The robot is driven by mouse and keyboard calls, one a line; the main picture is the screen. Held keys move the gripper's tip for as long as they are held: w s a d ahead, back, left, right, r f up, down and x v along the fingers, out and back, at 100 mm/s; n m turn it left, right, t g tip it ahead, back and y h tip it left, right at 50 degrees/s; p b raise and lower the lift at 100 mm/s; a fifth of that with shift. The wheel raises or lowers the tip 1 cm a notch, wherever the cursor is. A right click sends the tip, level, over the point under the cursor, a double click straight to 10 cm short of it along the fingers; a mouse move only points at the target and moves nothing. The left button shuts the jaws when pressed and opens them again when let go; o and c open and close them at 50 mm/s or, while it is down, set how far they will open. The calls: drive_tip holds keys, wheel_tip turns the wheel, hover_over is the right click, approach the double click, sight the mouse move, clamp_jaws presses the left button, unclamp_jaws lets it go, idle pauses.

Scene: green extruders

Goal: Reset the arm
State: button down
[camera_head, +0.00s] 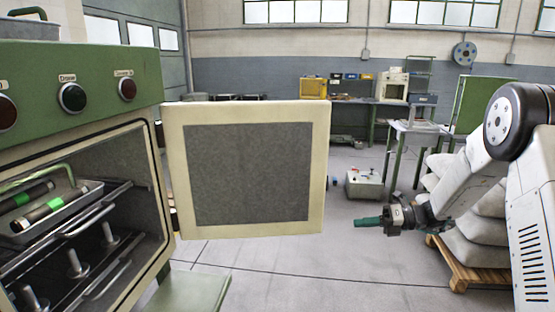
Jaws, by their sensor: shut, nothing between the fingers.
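My arm (470,170) comes in from the right edge of the head view and bends down to the left. My gripper (366,222) has green fingertips, shut with nothing between them. It points left and hangs in free air, right of the open oven door and apart from it.
A green oven (85,65) stands at the left, its door (172,170) swung wide open. A tray (60,215) with dark cylinders sits inside. Stacked sacks (480,235) on a wooden pallet (455,270) lie behind my arm. A grey box (364,185) stands on the floor.

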drive_tip(key=s+r+n+h, duration=0.5)
drive_tip(key=s+n, duration=0.5)
drive_tip(key=s, duration=0.4)
drive_tip(key=s+r+n+g+h, duration=0.1)
drive_tip(key=s+r+n+h, duration=0.3)
drive_tip(key=s+n, duration=0.6)
drive_tip(key=s+r+n+h, duration=0.5)
drive_tip(key=s+n, duration=0.6)
drive_tip(key=s, duration=0.6)
drive_tip(key=shift+s+r+g+h, duration=0.3)
drive_tip(key=shift+s+g+h, duration=0.1)
drive_tip(key=shift+h, duration=0.1)
